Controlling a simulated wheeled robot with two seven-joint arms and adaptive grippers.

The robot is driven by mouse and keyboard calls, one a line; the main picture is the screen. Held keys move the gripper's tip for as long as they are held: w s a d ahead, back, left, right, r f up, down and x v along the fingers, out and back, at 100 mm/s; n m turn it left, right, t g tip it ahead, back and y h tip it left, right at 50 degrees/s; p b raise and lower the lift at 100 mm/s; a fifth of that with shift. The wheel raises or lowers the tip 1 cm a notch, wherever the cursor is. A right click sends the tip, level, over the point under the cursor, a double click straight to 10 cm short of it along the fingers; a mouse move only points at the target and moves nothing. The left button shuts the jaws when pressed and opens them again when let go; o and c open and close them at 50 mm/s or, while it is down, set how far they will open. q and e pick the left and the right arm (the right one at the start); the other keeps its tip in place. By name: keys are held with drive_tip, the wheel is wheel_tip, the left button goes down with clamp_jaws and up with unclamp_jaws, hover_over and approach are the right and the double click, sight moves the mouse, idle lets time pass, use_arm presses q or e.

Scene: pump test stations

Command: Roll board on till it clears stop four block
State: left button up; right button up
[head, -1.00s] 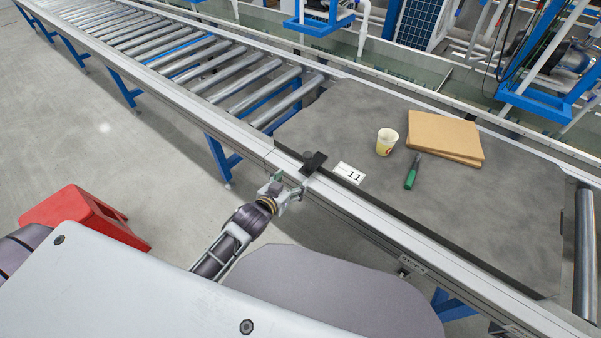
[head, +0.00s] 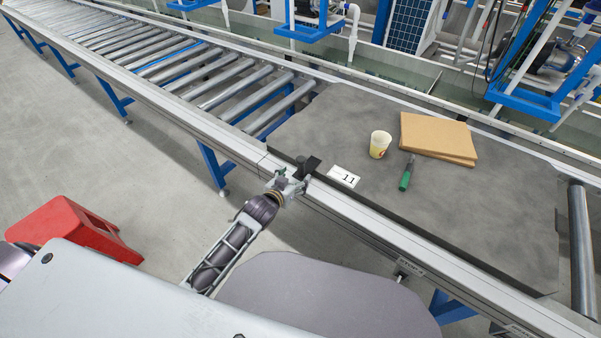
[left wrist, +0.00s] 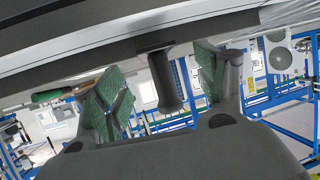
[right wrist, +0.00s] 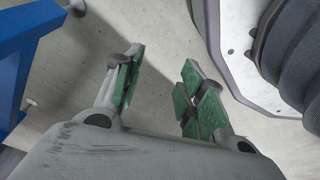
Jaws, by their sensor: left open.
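The board is a dark grey sheet (head: 330,118) lying flat on the roller conveyor. A black bracket (head: 309,165) with a knob sits at its near left corner, beside a white label marked 11 (head: 343,177). My left gripper (head: 291,183) is at this bracket, by the near rail. In the left wrist view its open fingers (left wrist: 165,95) stand on either side of a dark peg (left wrist: 166,82), with gaps on both sides. A small stop label (head: 411,267) is on the near rail; I cannot clearly tell the stop block's state. My right gripper (right wrist: 160,85) is open and empty above the floor.
On the board are a paper cup (head: 380,144), a brown cardboard stack (head: 437,138) and a green-handled tool (head: 407,173). Bare rollers (head: 235,88) run to the far left. One roller (head: 581,245) shows beyond the board's right end. A red stool (head: 75,230) stands on the floor.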

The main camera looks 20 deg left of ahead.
sight(299, 173)
use_arm(q)
drive_tip(key=shift+x, duration=0.75)
drive_tip(key=shift+b+x, duration=0.4)
drive_tip(key=shift+x, duration=1)
drive_tip(key=shift+w+d+f, duration=0.1)
drive_tip(key=shift+w+f, duration=0.1)
drive_tip(key=shift+w, duration=0.3)
drive_tip(key=shift+w+f, duration=0.1)
drive_tip(key=shift+w, duration=0.25)
use_arm(e)
drive_tip(key=r, duration=0.1)
drive_tip(key=w+a+r, duration=0.1)
drive_tip(key=r, duration=0.1)
drive_tip(key=shift+w+a+r, duration=0.15)
drive_tip(key=shift+r, duration=0.1)
drive_tip(key=shift+w, duration=0.1)
use_arm(q)
clamp_jaws()
use_arm(e)
drive_tip(key=shift+w, duration=0.1)
